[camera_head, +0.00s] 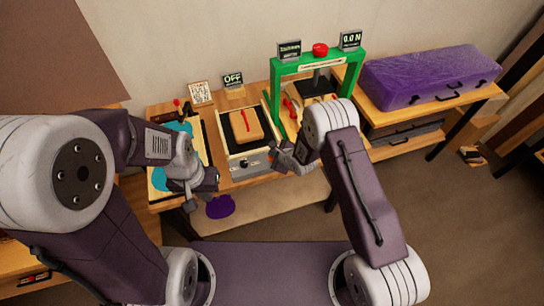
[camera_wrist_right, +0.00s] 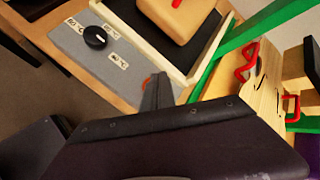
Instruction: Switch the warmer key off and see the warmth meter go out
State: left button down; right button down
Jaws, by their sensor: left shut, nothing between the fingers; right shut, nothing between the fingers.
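The warmer (camera_head: 247,163) is a cream box with a dark top, in the middle of the bench. A wooden block (camera_head: 246,124) with a red mark lies on it. Its grey front panel (camera_wrist_right: 75,50) carries a black knob (camera_wrist_right: 95,37) with temperature labels. A small orange-red part (camera_wrist_right: 147,82) shows at the panel's end, partly hidden by my right gripper. A small display (camera_head: 233,79) behind the warmer reads OFF. My right gripper (camera_head: 281,151) is shut and empty at the warmer's front right; its fingers (camera_wrist_right: 158,88) show in the wrist view. My left gripper (camera_head: 211,181) is shut and empty left of the warmer.
A green frame (camera_head: 274,95) with a red button (camera_head: 320,49) and displays stands close right of the warmer. A purple case (camera_head: 430,75) lies on the right bench. A teal item (camera_head: 158,180) lies left. Red-handled clamps (camera_wrist_right: 246,65) sit beside the green frame.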

notch_tip(320, 180, up, 6)
jog(key=p, duration=0.4)
jog(key=shift+f, duration=0.2)
